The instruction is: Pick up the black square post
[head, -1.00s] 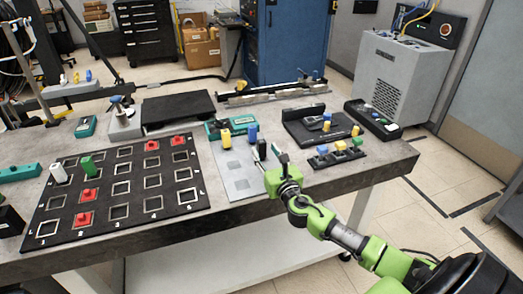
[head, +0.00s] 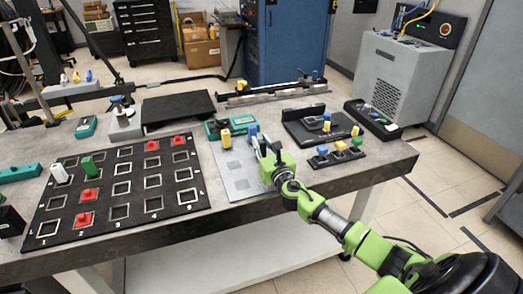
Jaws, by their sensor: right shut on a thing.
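My right gripper (head: 266,150) is over the right part of a light grey plate (head: 240,183) near the table's front edge. It is shut on the black square post, which is mostly hidden between its fingers. I cannot tell whether the post still touches the plate. A yellow post (head: 226,138) and a blue post (head: 252,130) stand just behind and to the left of the gripper. My left gripper is not in view.
A black board (head: 105,212) with several square outlines and red, white and green pieces lies to the left. A black rack (head: 338,158) with blue and yellow pieces is close on the right. Teal tool (head: 216,127) and dark trays lie behind.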

